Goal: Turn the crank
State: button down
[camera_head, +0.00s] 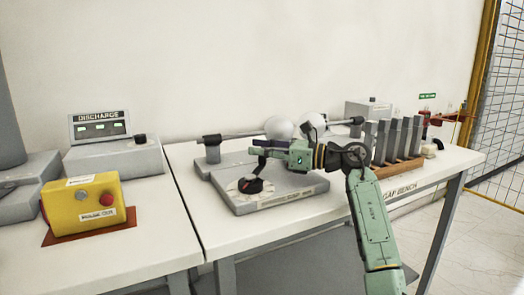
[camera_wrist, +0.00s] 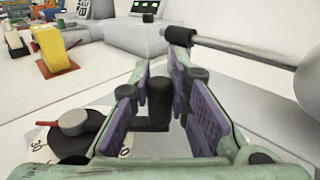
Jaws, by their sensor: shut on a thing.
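The crank has an upright black handle (camera_wrist: 184,97), which stands between the purple finger pads of my gripper (camera_wrist: 163,78) in the wrist view. My gripper is shut on this handle. A dark crank arm (camera_wrist: 150,135) shows below the handle, partly hidden by the fingers. In the head view my gripper (camera_head: 260,150) is above the black crank hub (camera_head: 250,185), which sits on a round white dial on a grey base (camera_head: 292,194). A red pointer (camera_wrist: 73,120) lies over the dial at the left of the wrist view.
A rod with white spheres (camera_head: 279,127) spans just behind my gripper. A rack of upright grey plates (camera_head: 395,140) stands to the right. A yellow box with a red button (camera_head: 84,205) and the grey discharge console (camera_head: 113,158) are on the left table.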

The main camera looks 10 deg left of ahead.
jog(key=c, duration=1.5)
grip_release()
jog(key=d, duration=0.8)
jog(key=s+d, duration=0.1)
jog(key=d, duration=0.3)
